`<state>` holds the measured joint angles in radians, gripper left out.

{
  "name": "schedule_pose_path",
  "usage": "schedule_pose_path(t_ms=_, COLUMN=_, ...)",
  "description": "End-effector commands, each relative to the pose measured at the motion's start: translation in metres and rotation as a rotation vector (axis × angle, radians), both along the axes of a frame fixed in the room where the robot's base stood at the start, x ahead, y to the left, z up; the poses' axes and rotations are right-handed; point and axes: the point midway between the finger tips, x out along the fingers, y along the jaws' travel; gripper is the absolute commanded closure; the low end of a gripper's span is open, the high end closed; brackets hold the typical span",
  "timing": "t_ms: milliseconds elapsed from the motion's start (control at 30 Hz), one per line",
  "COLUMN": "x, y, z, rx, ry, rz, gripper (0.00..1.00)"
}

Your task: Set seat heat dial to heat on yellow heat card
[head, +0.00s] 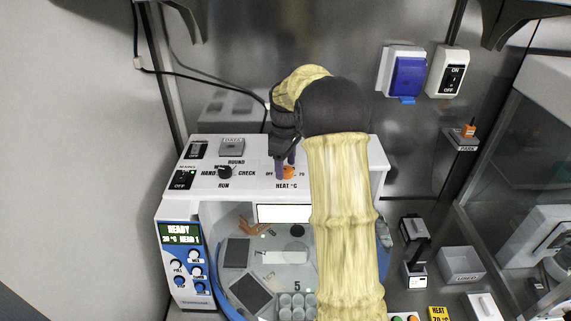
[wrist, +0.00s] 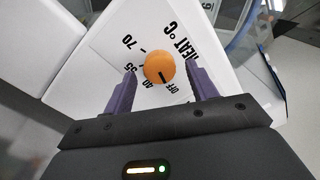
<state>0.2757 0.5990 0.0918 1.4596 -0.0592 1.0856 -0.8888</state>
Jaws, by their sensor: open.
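The orange seat heat dial (head: 289,173) is on the white top panel of the machine, above the HEAT °C label. In the wrist view the dial (wrist: 158,62) has a dark pointer line toward the OFF mark; 40, a mark that looks like 55, and 70 are printed around it. My gripper (wrist: 161,70) is open, its purple fingers on either side of the dial with a gap at each side. In the head view my gripper (head: 284,168) is over the dial and partly hides it.
A black selector knob (head: 225,172) marked HAND, RUN and CHECK is left of the dial. A display (head: 180,234) reads READY. A blue-covered wall box (head: 408,77) and an ON/OFF switch (head: 453,76) are on the back wall. My arm hides the panel's right part.

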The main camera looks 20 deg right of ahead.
Motion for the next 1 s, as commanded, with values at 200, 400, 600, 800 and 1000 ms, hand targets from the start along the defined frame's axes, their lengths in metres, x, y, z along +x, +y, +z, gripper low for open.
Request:
schedule_pose_path(t_ms=200, x=-0.0004, y=0.0001, z=-0.011, rx=0.0, ry=0.0, rz=0.0, gripper=0.43)
schedule_pose_path(t_ms=400, x=-0.0003, y=0.0, z=-0.0111, rx=0.0, ry=0.0, rz=0.0, gripper=0.43)
schedule_pose_path(t_ms=600, x=-0.0003, y=0.0, z=-0.011, rx=0.0, ry=0.0, rz=0.0, gripper=0.82)
schedule_pose_path(t_ms=800, x=-0.0003, y=0.0002, z=-0.0108, rx=0.0, ry=0.0, rz=-0.003, gripper=0.87)
schedule_pose_path(t_ms=1000, x=-0.0002, y=0.0002, z=-0.0105, rx=0.0, ry=0.0, rz=-0.034, gripper=0.87)
